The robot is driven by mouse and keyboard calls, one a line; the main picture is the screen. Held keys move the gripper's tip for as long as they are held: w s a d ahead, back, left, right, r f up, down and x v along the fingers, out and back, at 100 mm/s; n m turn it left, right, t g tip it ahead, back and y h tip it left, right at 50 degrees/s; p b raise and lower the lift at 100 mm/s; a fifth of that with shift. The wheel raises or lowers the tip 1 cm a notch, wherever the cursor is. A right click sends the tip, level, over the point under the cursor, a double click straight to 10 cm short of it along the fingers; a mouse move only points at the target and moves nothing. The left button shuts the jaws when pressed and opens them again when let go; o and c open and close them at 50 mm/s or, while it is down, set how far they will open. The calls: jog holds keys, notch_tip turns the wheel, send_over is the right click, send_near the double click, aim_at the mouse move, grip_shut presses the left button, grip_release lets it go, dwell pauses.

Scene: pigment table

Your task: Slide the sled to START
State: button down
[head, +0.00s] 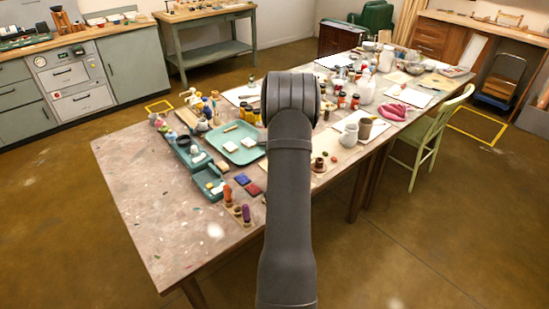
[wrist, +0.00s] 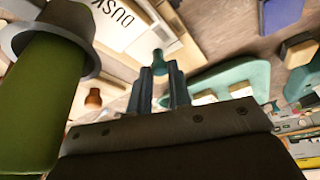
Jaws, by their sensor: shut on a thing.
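In the wrist view, the two dark fingers of my gripper (wrist: 160,72) are closed on a small teal knob (wrist: 159,60), which shows between the fingertips. The knob is probably the sled's handle; the sled's body is not clear. Just left of it runs a pale wooden board or track with a white label (wrist: 120,22) that reads "DUSK", partly cut off. No START mark is readable in either view. In the head view, my dark arm hides my gripper and the place where it works.
A green cylinder with a grey rim (wrist: 40,95) looms close at left in the wrist view. A teal tray (head: 257,153) lies left of my arm. A grey jug (head: 348,138) and cup stand right of it. Bare table (head: 150,190) lies at the front left.

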jog(key=c, duration=1.3)
grip_release()
jog(key=shift+c, duration=0.2)
jog(key=shift+r, duration=0.1)
jog(key=v, duration=1.7)
jog(key=shift+s, duration=0.15)
jog(key=shift+a, duration=0.1)
jog(key=x, duration=1.7)
jog(key=shift+w, duration=0.2)
